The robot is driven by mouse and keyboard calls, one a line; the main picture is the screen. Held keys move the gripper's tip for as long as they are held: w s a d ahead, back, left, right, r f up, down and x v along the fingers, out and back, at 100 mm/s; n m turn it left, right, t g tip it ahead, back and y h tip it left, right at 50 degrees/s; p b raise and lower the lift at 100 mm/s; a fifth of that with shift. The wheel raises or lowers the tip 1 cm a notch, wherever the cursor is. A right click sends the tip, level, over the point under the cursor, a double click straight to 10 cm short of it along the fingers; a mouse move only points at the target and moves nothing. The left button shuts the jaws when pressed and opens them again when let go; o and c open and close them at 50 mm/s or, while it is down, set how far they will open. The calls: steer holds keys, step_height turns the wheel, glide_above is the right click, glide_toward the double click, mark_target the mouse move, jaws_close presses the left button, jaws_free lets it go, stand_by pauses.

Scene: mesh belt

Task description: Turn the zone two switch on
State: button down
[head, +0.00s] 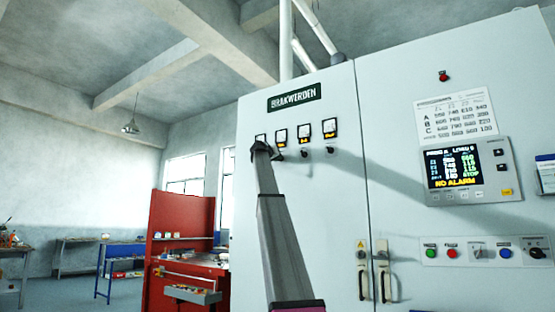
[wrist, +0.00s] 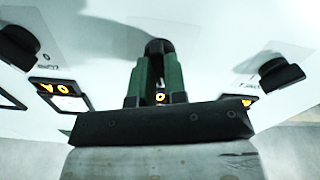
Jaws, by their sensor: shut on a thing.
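The tall pale cabinet (head: 345,200) carries a row of small meters with black rotary switches below them. In the wrist view my gripper (wrist: 158,75) has its green fingers on both sides of a black switch knob (wrist: 158,47) and is shut on it. The knob stands between two others in that view, one at left (wrist: 18,45) and one at right (wrist: 280,72). The fingers hide most of its label, so its number and setting cannot be read. In the head view my gripper (head: 264,149) is at the left end of the row and covers part of it.
Two switches (head: 304,153) (head: 330,150) show clear to the right of my gripper. A control panel (head: 467,170) reading "NO ALARM" and several push buttons are on the right door. Door handles (head: 363,270) stick out low. A red workbench (head: 180,240) stands at left.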

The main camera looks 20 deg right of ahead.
steer(key=shift+m, duration=4.9)
steer(key=c, duration=1.2)
jaws_free()
steer(key=shift+o, duration=0.2)
steer(key=v, duration=1)
steer(key=shift+s+a, duration=0.3)
